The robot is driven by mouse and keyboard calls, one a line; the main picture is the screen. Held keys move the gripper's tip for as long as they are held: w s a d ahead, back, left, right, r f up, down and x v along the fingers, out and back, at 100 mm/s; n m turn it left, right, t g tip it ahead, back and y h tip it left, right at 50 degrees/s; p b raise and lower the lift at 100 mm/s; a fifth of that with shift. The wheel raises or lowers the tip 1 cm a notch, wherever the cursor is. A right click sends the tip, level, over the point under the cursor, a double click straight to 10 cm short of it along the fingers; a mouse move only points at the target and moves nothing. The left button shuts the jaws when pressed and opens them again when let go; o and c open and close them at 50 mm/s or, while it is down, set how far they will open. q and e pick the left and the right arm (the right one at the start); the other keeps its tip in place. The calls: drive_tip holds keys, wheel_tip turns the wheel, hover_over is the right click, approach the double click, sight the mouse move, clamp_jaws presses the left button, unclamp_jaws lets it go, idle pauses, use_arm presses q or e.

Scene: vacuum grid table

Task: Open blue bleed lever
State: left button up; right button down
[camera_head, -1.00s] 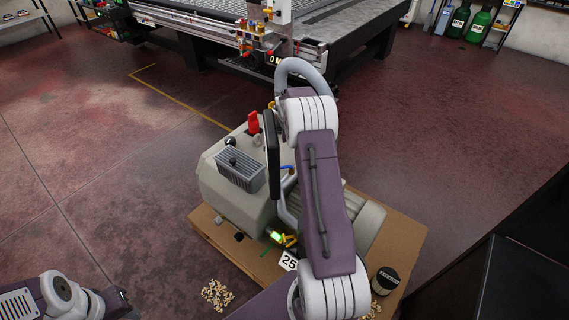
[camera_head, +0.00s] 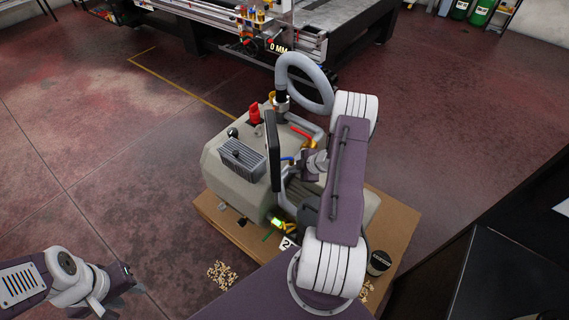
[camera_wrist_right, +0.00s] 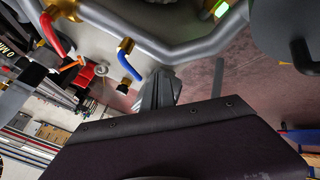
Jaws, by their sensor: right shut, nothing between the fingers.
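In the right wrist view the blue lever (camera_wrist_right: 129,66) hangs from a brass fitting beside a grey pipe. My right gripper (camera_wrist_right: 161,86) is shut and empty, its fingertips just to the right of the lever in that view, seemingly apart from it; depth is unclear. In the head view its fingers are hard to make out near the pipes. My left gripper (camera_head: 130,280) is at lower left, far from the pump; its jaws are too small to read.
A grey hose (camera_head: 322,88) loops behind the pump. The pump stands on a brown board (camera_head: 402,215) with a black can (camera_head: 379,263). Open floor lies to the left.

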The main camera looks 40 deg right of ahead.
drive_tip(key=x, duration=0.5)
drive_tip(key=shift+w+f, duration=0.2)
drive_tip(key=shift+w, duration=0.1)
drive_tip(key=shift+w+d+r, duration=0.2)
drive_tip(key=shift+w+d, duration=0.05)
drive_tip(key=shift+w, duration=0.3)
drive_tip(key=shift+w+d+r, duration=0.25)
drive_tip(key=shift+w+d, duration=0.05)
drive_tip(key=shift+w, duration=0.25)
drive_tip(key=shift+w+d, duration=0.25)
drive_tip(key=shift+w, duration=0.25)
